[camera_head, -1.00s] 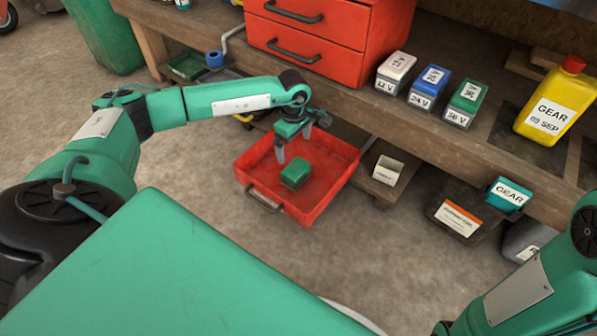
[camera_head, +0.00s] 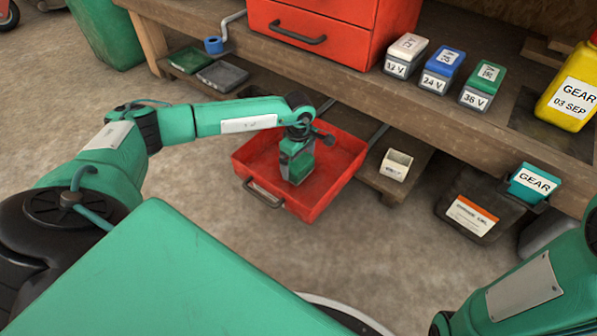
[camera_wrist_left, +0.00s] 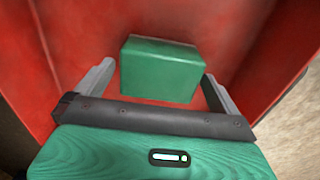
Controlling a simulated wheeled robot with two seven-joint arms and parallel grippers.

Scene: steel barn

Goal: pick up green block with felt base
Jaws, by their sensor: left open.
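The green block (camera_wrist_left: 160,72) lies in the red drawer tray (camera_head: 346,165), between the two grey fingers of my left gripper (camera_wrist_left: 157,88) in the left wrist view. The fingers stand apart, one on each side, with a gap showing by the block. In the head view my left gripper (camera_head: 298,165) points down into the tray and hides most of the block. The block's underside and any felt are hidden. My right gripper is out of view; only part of that arm shows at the lower right.
The tray's walls rise around the left gripper. A wooden bench (camera_head: 350,85) with a red drawer cabinet (camera_head: 340,25) stands behind. Labelled blocks, white (camera_head: 406,52), blue (camera_head: 442,68) and green (camera_head: 484,84), sit on it. A small white box (camera_head: 396,164) stands right of the tray.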

